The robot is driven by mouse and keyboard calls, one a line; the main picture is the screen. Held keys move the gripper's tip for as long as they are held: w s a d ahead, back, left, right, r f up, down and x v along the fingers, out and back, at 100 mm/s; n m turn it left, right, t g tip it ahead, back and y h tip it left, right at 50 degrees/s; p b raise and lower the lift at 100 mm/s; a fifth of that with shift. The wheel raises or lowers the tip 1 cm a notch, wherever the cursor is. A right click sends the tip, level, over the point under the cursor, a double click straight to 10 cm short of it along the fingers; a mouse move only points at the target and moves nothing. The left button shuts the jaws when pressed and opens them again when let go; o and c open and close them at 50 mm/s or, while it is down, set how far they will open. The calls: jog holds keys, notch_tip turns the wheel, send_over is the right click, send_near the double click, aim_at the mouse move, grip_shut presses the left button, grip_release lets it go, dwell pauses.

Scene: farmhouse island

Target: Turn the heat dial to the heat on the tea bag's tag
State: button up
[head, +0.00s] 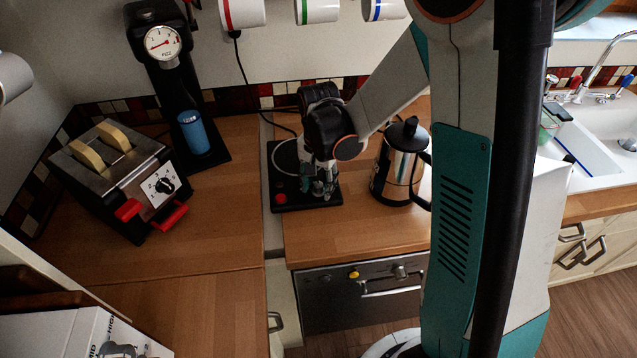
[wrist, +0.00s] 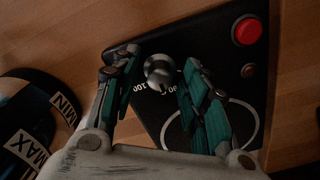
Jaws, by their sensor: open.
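The heat dial (wrist: 158,70) is a round metallic knob on a black heating base, with printed numbers including 100 beside it; another number is partly hidden by a finger. My gripper (wrist: 154,72) is open over the base, with one teal finger on each side of the knob; I cannot tell whether either touches it. In the head view my gripper (head: 318,186) is low over the front of the black base (head: 312,200) and hides the knob. I cannot make out a tea bag or its tag in either view.
A red button (wrist: 247,30) sits on the base. A steel pot with a black lid (head: 400,165) stands right of the base. A toaster (head: 125,180) and a drinks machine (head: 165,75) with a gauge stand left. The counter (head: 235,225) between is clear.

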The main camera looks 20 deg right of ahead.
jog(key=shift+c, duration=0.5)
grip_shut()
jog(key=n+b, duration=0.1)
jog(key=n, duration=0.4)
jog(key=shift+n, duration=0.4)
jog(key=n+b, duration=0.1)
jog(key=n, duration=0.5)
jog(key=shift+n, duration=0.4)
